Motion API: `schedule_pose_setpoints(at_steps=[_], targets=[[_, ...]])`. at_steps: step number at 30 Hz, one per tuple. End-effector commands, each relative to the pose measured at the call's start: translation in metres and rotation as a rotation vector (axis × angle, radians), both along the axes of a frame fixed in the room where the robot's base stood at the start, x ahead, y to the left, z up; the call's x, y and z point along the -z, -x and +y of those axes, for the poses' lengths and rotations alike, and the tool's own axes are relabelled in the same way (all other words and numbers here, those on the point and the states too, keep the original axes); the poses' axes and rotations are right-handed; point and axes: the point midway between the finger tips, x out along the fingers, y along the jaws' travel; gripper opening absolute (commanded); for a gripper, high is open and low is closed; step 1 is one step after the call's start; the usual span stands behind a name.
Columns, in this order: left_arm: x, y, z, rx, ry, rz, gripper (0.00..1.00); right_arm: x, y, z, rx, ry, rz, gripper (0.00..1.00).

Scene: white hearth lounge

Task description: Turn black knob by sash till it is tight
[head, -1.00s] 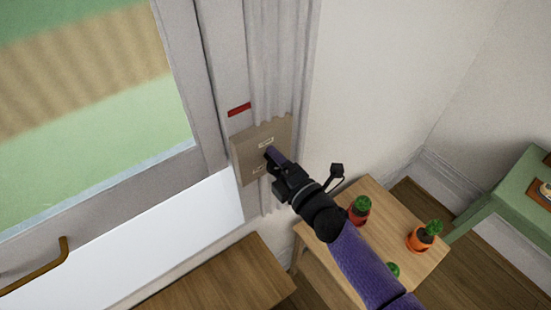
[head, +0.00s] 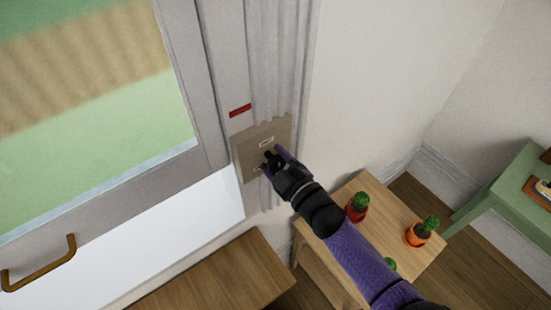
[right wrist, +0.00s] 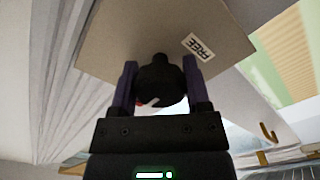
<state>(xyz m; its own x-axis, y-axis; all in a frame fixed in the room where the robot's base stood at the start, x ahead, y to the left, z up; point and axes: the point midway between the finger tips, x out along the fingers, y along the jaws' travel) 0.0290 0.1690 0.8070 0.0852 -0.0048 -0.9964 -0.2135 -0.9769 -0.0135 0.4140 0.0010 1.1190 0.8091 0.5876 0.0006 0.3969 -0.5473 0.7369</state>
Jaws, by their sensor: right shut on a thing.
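The black knob (right wrist: 160,82) sits on a beige plate (head: 247,163) fixed beside the window sash (head: 182,80). In the right wrist view the plate (right wrist: 110,40) carries a white label reading "FREE" (right wrist: 196,47). My right gripper (head: 272,158) is at the plate. In the right wrist view its two purple fingers (right wrist: 160,85) stand on either side of the knob and are shut on it. A small white mark shows low on the knob, with a bit of red at its left. My left gripper is not in view.
A red strip (head: 240,110) is on the frame above the plate. A wooden stand (head: 385,215) with several potted cacti is below my right arm. A wooden bench top (head: 225,275) and a green table (head: 510,195) are also near.

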Motion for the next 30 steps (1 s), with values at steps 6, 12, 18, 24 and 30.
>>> schedule_pose_setpoints(at_steps=[6, 12, 18, 24, 30], targets=[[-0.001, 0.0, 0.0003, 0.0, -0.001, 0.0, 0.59, 0.0012, 0.0005, 0.0, -0.001, -0.036, 0.031, 0.02], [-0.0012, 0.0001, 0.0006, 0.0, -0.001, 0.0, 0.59, 0.0014, 0.0005, -0.0001, 0.0, -0.048, 0.038, 0.02], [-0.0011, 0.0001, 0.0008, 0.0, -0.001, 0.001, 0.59, 0.0015, 0.0005, 0.0, 0.001, -0.047, 0.039, 0.02], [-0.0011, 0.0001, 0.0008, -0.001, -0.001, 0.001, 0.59, 0.0014, 0.0005, 0.0, 0.0, -0.047, 0.038, 0.84], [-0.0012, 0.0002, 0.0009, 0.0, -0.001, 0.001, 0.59, 0.0008, 0.0003, 0.0, 0.0, -0.047, 0.036, 0.96]])
